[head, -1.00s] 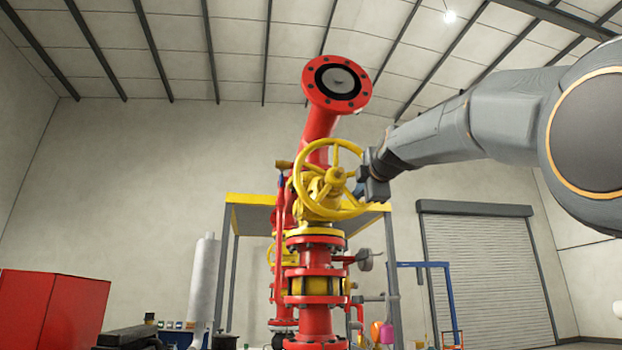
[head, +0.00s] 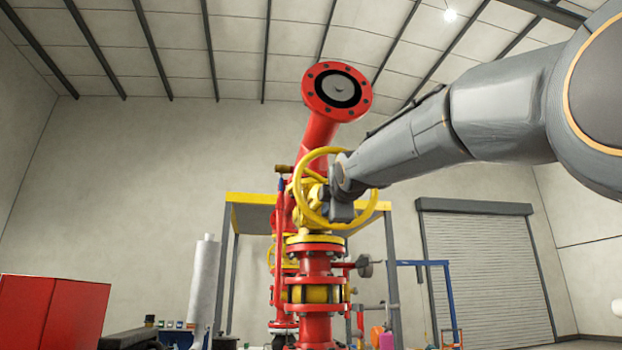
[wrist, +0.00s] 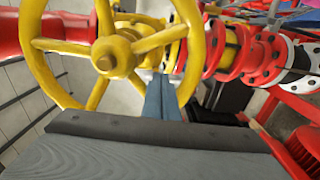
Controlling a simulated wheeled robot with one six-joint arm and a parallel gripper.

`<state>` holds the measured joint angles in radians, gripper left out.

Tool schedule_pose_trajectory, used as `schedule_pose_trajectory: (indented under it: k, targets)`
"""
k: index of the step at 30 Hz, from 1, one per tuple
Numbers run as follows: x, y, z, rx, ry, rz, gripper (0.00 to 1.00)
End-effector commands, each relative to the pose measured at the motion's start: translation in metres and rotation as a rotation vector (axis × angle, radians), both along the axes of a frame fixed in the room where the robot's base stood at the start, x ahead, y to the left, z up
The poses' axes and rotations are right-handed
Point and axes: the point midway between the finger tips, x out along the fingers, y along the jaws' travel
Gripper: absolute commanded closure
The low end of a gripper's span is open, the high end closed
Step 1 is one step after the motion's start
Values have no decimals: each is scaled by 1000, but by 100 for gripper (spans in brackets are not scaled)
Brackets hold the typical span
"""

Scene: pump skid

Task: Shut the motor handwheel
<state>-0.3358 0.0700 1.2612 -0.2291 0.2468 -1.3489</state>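A large yellow handwheel (head: 307,199) sits on a red and yellow valve body. It fills the upper left of the wrist view, with its hub, spokes and rim (wrist: 39,70) in sight. My gripper (wrist: 164,95) appears shut, its two blue-grey fingers side by side with no clear gap. The fingertips show inside the rim's outline, below and right of the hub. I cannot tell whether they touch a spoke or the rim. In the head view my gripper (head: 340,212) covers the right part of the wheel, and its fingers are hidden.
A red pipe with a round flange (head: 337,91) rises behind the wheel. Red flanged piping (head: 317,262) runs below it. A yellow-topped frame (head: 245,198) stands behind. A red cabinet (head: 50,312) is at the lower left. The air left of the wheel looks clear.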

Motion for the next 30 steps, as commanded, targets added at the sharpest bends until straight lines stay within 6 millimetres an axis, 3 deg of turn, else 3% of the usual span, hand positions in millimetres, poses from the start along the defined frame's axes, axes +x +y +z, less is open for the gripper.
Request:
schedule_pose_trajectory:
  k: [6,17,22,30]
  targets:
    - [-5,20,11,1,-1,3,100]
    - [-12,40,44,2,-3,3,100]
    - [-14,43,61,2,-4,2,100]
    - [-14,43,70,2,-5,1,100]
